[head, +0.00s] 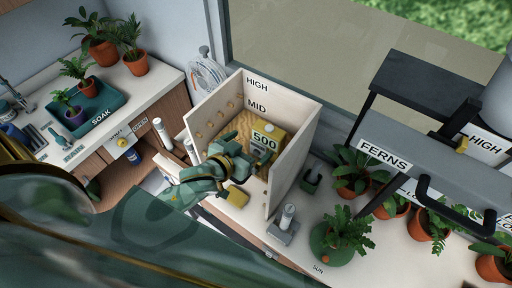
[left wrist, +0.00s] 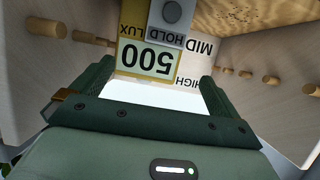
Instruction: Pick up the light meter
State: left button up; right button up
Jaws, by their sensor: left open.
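The light meter (head: 268,135) is a yellow box with a grey face and a "500" display. It stands inside an open wooden box (head: 297,160) marked HIGH and MID. My left gripper (head: 247,158) is inside the box, just in front of the meter, partly covering its lower part in the head view. In the left wrist view the meter (left wrist: 147,62) appears upside down, ahead of and between the two spread fingers (left wrist: 153,85). The fingers are open, with nothing visibly gripped. My right gripper is not in view.
The box's side walls flank my left gripper closely, with wooden pegs (left wrist: 93,38) along them. A yellow block (head: 237,196) lies in front. A SOAK tray (head: 88,112) is left.

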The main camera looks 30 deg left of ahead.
aim_at(260, 138)
pick_arm(q)
jog(key=shift+w+f, duration=0.1)
jog(key=shift+w, duration=0.3)
jog(key=x, duration=0.5)
jog(key=shift+d, duration=0.15)
jog(key=shift+w+d, duration=0.1)
jog(key=shift+w, duration=0.1)
jog(key=shift+s, duration=0.1)
jog(key=c, duration=0.4)
grip_shut()
jog(key=c, duration=1.5)
grip_release()
jog(key=shift+c, duration=0.2)
jog(key=o, duration=1.9)
jog(key=shift+o, duration=0.2)
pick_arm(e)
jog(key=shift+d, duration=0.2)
